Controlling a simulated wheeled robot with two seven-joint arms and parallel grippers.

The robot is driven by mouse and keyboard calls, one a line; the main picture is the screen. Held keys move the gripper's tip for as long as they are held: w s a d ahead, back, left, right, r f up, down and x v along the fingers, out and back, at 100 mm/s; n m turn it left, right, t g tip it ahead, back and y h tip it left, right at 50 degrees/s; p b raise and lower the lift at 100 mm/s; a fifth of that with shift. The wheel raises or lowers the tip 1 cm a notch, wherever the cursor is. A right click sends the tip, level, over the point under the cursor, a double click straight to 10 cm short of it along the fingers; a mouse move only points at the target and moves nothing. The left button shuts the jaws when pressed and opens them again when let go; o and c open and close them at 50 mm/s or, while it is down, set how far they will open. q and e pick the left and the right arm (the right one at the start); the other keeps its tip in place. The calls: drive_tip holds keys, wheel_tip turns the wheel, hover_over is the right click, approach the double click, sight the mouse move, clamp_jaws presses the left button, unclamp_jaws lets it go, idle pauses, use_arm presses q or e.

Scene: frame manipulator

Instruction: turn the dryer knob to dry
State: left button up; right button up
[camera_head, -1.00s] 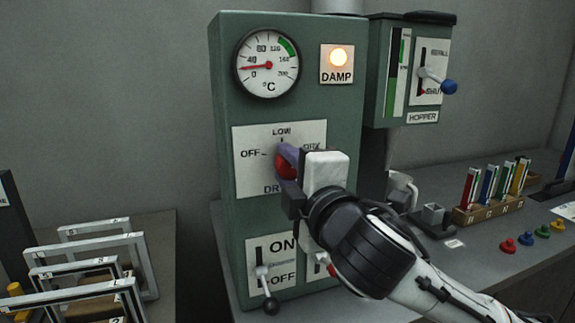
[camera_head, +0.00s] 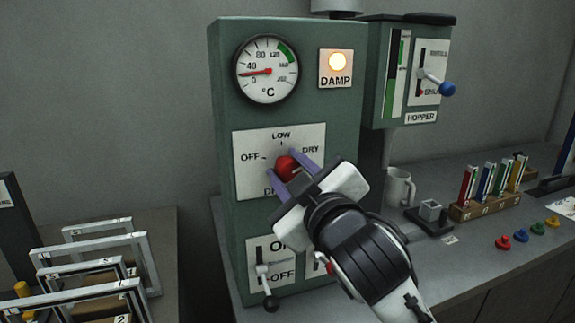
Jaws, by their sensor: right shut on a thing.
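The green dryer cabinet (camera_head: 225,190) stands in the middle. Its white dial plate (camera_head: 249,180) carries the labels OFF, LOW and DRY, with a lower label partly hidden. The red dryer knob (camera_head: 287,167) sits on this plate. My right gripper (camera_head: 292,173) is shut on the knob, with its purple fingers on either side of it. The gripper is rolled at a slant and hides part of the plate. Which label the knob points to cannot be told. The DAMP lamp (camera_head: 337,62) is lit, and the gauge (camera_head: 267,69) needle points low. My left gripper is not in view.
An ON/OFF lever (camera_head: 264,285) sits below the dial, close under my right arm. The hopper box (camera_head: 415,75) with a blue-ended lever is at right. Metal frames (camera_head: 95,270) stand at left.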

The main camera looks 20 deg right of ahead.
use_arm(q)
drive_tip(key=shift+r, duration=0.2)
use_arm(e)
drive_tip(key=shift+m, duration=0.5)
drive_tip(key=o, duration=1)
drive_tip(key=shift+o, duration=0.2)
drive_tip(key=shift+s, duration=0.15)
